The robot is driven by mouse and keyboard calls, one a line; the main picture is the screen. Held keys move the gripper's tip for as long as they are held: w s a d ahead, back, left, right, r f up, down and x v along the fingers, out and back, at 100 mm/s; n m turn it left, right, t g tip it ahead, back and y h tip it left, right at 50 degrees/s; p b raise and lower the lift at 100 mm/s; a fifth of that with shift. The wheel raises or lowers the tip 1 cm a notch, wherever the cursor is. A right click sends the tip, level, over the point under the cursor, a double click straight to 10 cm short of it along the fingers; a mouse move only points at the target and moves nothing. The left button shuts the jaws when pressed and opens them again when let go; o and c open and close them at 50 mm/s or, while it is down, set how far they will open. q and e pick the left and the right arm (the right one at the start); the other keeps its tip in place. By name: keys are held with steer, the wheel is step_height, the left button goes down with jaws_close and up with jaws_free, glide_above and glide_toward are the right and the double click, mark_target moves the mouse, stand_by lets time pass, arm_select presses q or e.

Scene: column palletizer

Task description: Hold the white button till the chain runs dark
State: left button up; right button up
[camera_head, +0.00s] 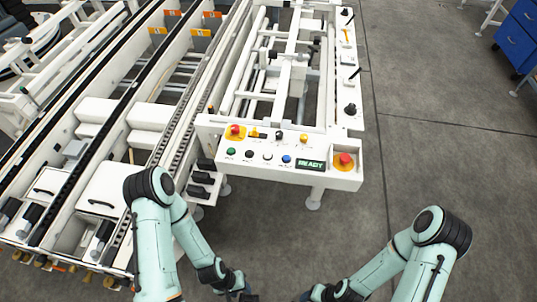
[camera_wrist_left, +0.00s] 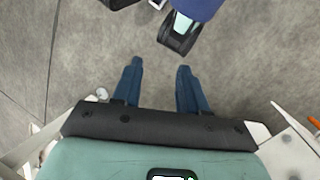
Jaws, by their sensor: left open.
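The white button (camera_head: 267,156) sits on the white control panel (camera_head: 270,172), in the front row between a black button (camera_head: 249,154) and a blue one (camera_head: 286,159). The panel's display (camera_head: 310,164) reads READY in green. A dark chain-like track (camera_head: 187,134) runs along the conveyor left of the panel. My left gripper (camera_head: 242,296) is at the bottom edge of the head view, well below and apart from the panel. In the left wrist view its two blue fingers (camera_wrist_left: 158,75) are apart and empty over grey floor. My right gripper is hardly visible at the bottom edge.
Red mushroom buttons stand on yellow bases at the panel's right (camera_head: 344,160) and upper left (camera_head: 235,131). A green button (camera_head: 231,152) is at the row's left end. The white conveyor (camera_head: 118,185) fills the left. Floor is clear before the panel and to its right. A blue cabinet (camera_head: 518,38) stands far right.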

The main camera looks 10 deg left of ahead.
arm_select(q)
steer(key=shift+c, duration=0.3)
jaws_close()
stand_by(1.6)
